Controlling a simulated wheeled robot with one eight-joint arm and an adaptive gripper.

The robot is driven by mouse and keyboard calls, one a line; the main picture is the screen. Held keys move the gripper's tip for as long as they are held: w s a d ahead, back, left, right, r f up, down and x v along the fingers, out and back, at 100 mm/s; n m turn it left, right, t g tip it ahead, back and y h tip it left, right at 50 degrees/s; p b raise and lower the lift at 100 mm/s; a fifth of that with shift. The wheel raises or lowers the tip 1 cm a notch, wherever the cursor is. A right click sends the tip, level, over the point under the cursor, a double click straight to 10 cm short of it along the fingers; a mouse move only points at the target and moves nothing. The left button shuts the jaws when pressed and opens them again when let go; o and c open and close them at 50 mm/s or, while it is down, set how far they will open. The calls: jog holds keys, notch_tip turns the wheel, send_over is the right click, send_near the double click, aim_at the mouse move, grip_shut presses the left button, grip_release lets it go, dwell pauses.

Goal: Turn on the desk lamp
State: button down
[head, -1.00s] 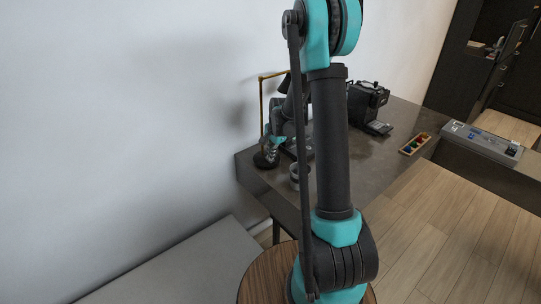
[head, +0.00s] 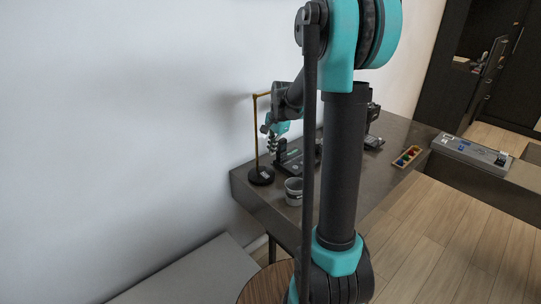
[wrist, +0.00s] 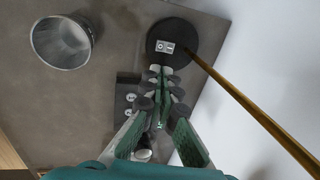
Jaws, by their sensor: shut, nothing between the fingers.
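The desk lamp has a round black base (head: 261,177) at the desk's far left corner and a thin brass pole (head: 256,135) along the wall. In the wrist view, the base (wrist: 192,38) carries a small pale switch plate (wrist: 165,47), and the pole (wrist: 250,105) slants to the lower right. The lamp's head is hidden behind my arm in the head view; I see no clear glow. My gripper (head: 271,150) is shut and empty, above the base. In the wrist view, its fingertips (wrist: 161,70) point at the base, just short of the switch plate.
A grey metal cup (head: 293,192) stands near the base; it also shows in the wrist view (wrist: 62,42). A dark device with round knobs (wrist: 129,98) lies beside the base. A tray of coloured items (head: 407,157) is farther right. The wall is close behind the pole.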

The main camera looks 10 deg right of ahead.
aim_at(263, 173)
jog(key=shift+r, duration=0.2)
jog(key=shift+w+a+r+t, duration=0.15)
jog(key=shift+w+r+t, duration=0.05)
jog(key=shift+w+t, duration=0.25)
jog(key=x, duration=1.4)
jog(key=shift+a, duration=0.3)
